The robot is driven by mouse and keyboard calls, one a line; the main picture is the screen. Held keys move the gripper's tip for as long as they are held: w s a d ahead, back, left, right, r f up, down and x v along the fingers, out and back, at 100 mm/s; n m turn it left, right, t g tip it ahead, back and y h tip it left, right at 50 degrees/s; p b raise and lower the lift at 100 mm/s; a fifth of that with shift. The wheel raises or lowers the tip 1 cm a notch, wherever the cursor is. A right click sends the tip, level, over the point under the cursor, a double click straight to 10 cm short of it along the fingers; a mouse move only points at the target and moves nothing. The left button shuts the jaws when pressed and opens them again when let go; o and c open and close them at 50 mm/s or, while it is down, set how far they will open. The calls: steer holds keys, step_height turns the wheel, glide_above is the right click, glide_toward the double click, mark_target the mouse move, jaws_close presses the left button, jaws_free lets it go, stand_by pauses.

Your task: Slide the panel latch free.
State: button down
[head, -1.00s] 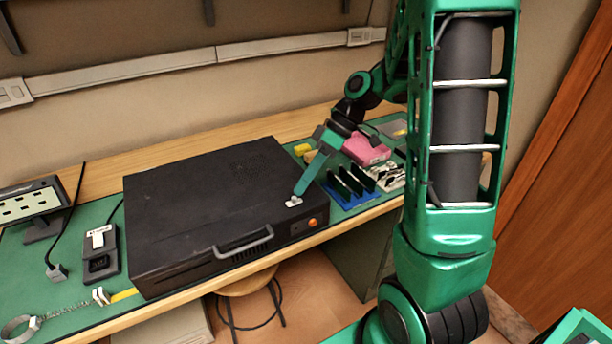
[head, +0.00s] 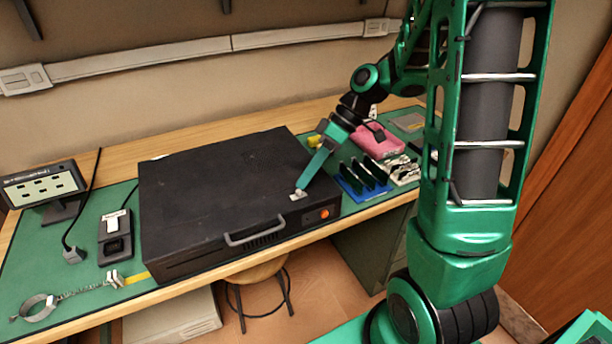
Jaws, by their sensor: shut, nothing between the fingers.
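A black computer case (head: 215,190) lies flat on the green mat of the workbench. A small light-coloured latch (head: 297,196) sits on its top panel near the front right corner. My gripper (head: 301,188) is shut, its teal fingers reaching down from the upper right with the tips at the latch. The tips look to be touching or just above it; I cannot tell which. They hide part of the latch. The case front has a grey handle (head: 254,231) and an orange button (head: 324,213).
Right of the case are a blue rack of dark cards (head: 362,187) and a pink item (head: 377,141). Left are a small display (head: 45,187), a black dock (head: 115,240) and a wrist strap with chain (head: 38,307). A stool (head: 257,270) stands below the bench.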

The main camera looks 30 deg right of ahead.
mark_target(314, 179)
steer(key=shift+w+d, duration=0.3)
steer(key=w+d, duration=0.2)
steer(key=shift+d+f, duration=0.1)
steer(key=shift+d, duration=0.2)
steer(key=v, duration=1)
steer(key=s+d+f+m+h, duration=0.1)
steer(key=s+d+m+h, duration=0.1)
steer(key=s+m, duration=0.5)
steer(key=s+d+f+m+h, duration=0.2)
steer(key=s+m+h, duration=0.3)
steer(key=s, duration=1.2)
steer(key=d+m, duration=0.1)
steer(key=m, duration=0.2)
steer(key=shift+f+m, duration=0.3)
